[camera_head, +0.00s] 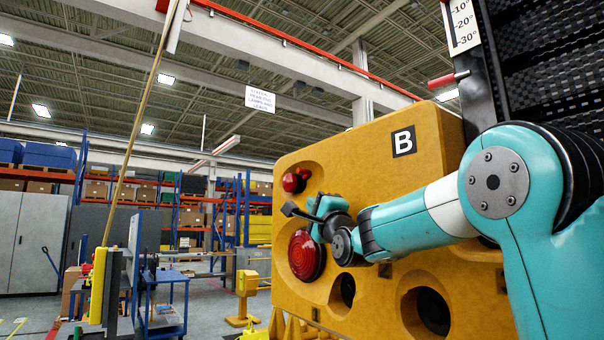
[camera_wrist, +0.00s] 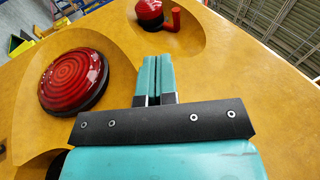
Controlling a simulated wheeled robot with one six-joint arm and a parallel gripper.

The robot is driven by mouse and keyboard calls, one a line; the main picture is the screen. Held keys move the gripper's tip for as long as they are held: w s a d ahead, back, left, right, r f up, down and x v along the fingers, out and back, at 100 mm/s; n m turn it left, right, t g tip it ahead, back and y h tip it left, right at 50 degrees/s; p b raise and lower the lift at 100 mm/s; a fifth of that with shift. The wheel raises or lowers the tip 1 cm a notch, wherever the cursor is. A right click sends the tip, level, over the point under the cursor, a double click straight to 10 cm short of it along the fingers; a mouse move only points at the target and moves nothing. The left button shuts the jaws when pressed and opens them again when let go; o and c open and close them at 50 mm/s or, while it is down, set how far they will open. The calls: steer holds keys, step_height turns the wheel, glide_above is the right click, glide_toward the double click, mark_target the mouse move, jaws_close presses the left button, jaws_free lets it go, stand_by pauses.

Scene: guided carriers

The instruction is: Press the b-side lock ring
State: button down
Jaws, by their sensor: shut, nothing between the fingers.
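The yellow carrier panel (camera_head: 345,150) bears a "B" label (camera_head: 403,141). A small red domed part with a short red tab beside it (camera_head: 294,181) sits in a recess at its upper left. It also shows at the top of the wrist view (camera_wrist: 149,12). A large ribbed red disc in a black rim (camera_head: 305,255) is lower; it shows at left in the wrist view (camera_wrist: 73,80). No part is labelled lock ring, so I cannot tell which is it. My gripper (camera_wrist: 156,60) is shut and empty, between the two red parts, its tips pointing toward the small one. I cannot tell whether it touches the panel.
The panel has dark round holes (camera_head: 433,312) at lower right. A yellow post (camera_head: 247,298) stands left of it on the floor. A blue cart (camera_head: 162,305) and shelving (camera_head: 190,205) are farther back. A tilt scale (camera_head: 462,24) is at upper right.

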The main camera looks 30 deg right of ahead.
mark_target(298, 172)
steer(key=shift+s+d+r+m+t, duration=0.2)
steer(key=shift+d+r+m+t, duration=0.2)
steer(key=shift+d+r+m, duration=0.25)
steer(key=shift+r, duration=0.1)
steer(key=p+x, duration=0.9)
steer(key=x, duration=0.4)
steer(key=shift+r, duration=0.2)
steer(key=shift+w+d+r+p, duration=0.1)
steer(key=shift+w+d+p, duration=0.05)
steer(key=shift+w+p, duration=0.25)
steer(key=shift+n, duration=0.25)
